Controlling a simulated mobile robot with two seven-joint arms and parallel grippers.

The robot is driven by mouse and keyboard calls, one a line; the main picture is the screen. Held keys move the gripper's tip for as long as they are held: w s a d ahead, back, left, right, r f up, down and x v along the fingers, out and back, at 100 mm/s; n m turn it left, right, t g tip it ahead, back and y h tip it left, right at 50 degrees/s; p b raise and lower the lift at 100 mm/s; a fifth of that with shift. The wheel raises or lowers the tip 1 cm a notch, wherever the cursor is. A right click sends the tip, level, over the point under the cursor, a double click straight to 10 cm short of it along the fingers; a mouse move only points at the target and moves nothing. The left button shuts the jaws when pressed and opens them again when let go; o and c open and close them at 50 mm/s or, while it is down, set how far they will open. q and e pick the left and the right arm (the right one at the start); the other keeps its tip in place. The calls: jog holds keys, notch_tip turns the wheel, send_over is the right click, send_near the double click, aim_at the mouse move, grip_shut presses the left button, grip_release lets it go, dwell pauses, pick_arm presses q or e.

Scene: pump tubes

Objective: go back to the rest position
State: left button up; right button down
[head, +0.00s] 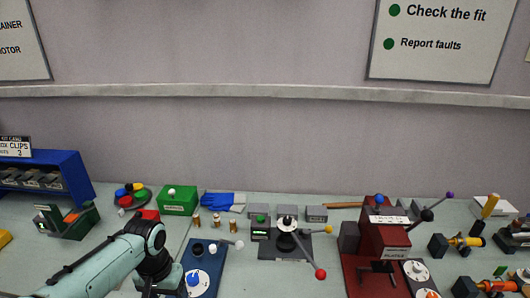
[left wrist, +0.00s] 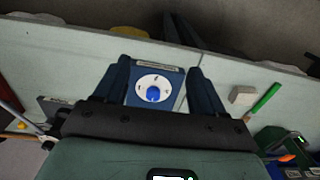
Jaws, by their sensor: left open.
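My left arm comes in from the lower left in the head view. My left gripper (head: 158,284) points down by the left edge of a blue plate (head: 213,281). In the left wrist view, the two dark fingers of my left gripper (left wrist: 158,68) are spread apart with nothing held between them. Framed between them is the blue plate (left wrist: 138,68) with a white dial (left wrist: 154,80) and a blue knob (left wrist: 153,94). The head view also shows the white dial (head: 205,280) and the blue knob (head: 192,279). My right gripper is in neither view.
A green box (head: 178,203), blue gloves (head: 222,201) and several small brass cylinders stand behind the blue plate. A lever device (head: 285,243) with a red ball and a dark red press (head: 381,240) stand to the right. A blue clip rack (head: 48,177) is at the left.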

pick_arm(q)
jog(key=s+d+f+h, duration=0.1)
jog(key=d+f, duration=0.1)
jog(key=f, duration=0.7)
jog(key=s+d+f+n+g+h, duration=0.1)
jog(key=s+d+f, duration=0.1)
jog(key=f, duration=0.7)
jog(key=s+d+f+h, duration=0.1)
jog(key=d+f, duration=0.2)
jog(key=f, duration=0.6)
jog(key=s+d+f+n, duration=0.1)
jog(key=s+f+n, duration=0.1)
jog(key=s+f, duration=0.5)
jog(key=s+d+f+n, duration=0.1)
jog(key=s+d+f, duration=0.1)
jog(key=s+f, duration=0.4)
jog(key=s, duration=0.5)
jog(key=shift+s+d+f+n+h, duration=0.15)
jog(key=shift+d+f+n+h, duration=0.05)
jog(key=shift+f+n+h, duration=0.2)
